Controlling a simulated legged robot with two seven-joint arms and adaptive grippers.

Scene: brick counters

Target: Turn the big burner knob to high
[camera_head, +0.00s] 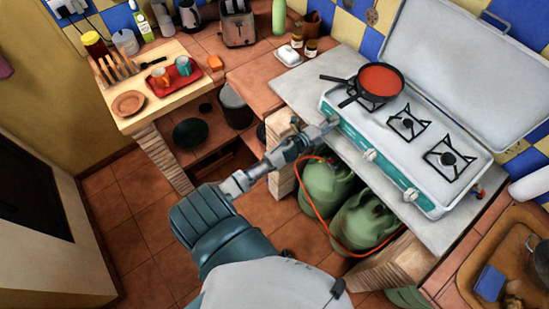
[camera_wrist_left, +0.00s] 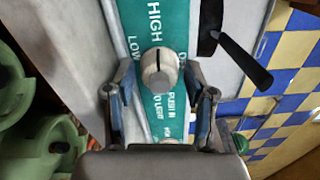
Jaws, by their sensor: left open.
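The stove (camera_head: 385,125) is a white camping cooker with a green front strip, standing on a grey counter. In the left wrist view a pale round knob (camera_wrist_left: 159,70) with a dark line sits on the green panel (camera_wrist_left: 172,25). HIGH is printed above it, LOW to its upper left, and PUSH IN TO LIGHT below. My left gripper (camera_head: 328,124) is at the left end of the stove front. In the wrist view its open fingers (camera_wrist_left: 159,88) stand on either side of the knob; I cannot tell whether they touch it. My right gripper is out of view.
Two more knobs (camera_head: 370,155) (camera_head: 411,195) are along the panel. The raised lid (camera_head: 455,60) stands behind. Green gas bottles (camera_head: 366,219) with an orange hose are below.

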